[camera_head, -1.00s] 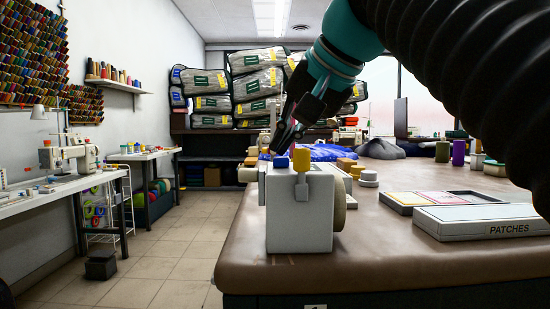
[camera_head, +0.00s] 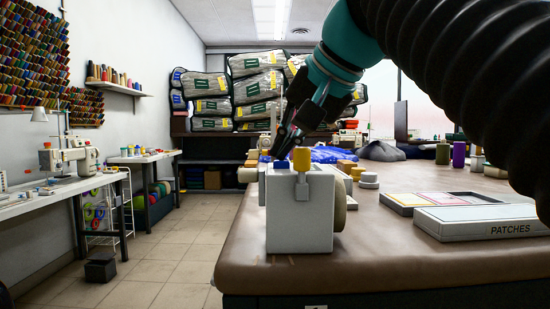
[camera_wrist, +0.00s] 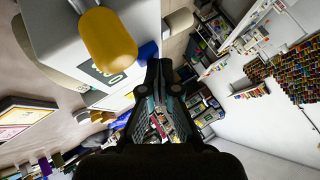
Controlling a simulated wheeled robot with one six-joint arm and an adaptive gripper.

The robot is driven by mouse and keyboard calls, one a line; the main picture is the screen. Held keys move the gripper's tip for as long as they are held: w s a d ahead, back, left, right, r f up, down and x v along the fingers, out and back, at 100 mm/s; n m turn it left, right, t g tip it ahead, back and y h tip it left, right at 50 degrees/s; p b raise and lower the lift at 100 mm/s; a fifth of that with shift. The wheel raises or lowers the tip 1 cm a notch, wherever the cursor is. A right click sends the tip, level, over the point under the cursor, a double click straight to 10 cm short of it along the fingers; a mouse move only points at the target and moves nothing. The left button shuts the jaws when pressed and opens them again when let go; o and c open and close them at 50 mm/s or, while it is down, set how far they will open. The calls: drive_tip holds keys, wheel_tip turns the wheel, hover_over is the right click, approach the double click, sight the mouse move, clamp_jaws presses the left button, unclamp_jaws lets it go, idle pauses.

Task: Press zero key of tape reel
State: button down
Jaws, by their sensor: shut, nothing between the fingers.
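The tape reel device is a pale grey-white box (camera_head: 300,220) near the corner of the brown table. It has a blue key (camera_head: 281,165) and a taller yellow key (camera_head: 301,160) on top. In the wrist view, the yellow key (camera_wrist: 107,40) is large, a dark display (camera_wrist: 104,73) shows on the box, and the blue key (camera_wrist: 147,52) is partly hidden behind my gripper. My gripper (camera_head: 278,152) is shut and empty, pointing down at the blue key. Its tips (camera_wrist: 160,68) overlap that key in view; I cannot tell whether they touch it. No key label is legible.
A patches box (camera_head: 480,222) and an open tray (camera_head: 440,200) lie to the right on the brown table (camera_head: 380,265).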

sight(285, 161)
drive_tip(key=shift+r, duration=0.1)
drive_tip(key=shift+r+p, duration=0.75)
drive_tip(key=shift+p, duration=0.2)
wheel_tip(285, 161, up, 3)
drive_tip(key=p, duration=0.3)
drive_tip(key=shift+r, duration=1)
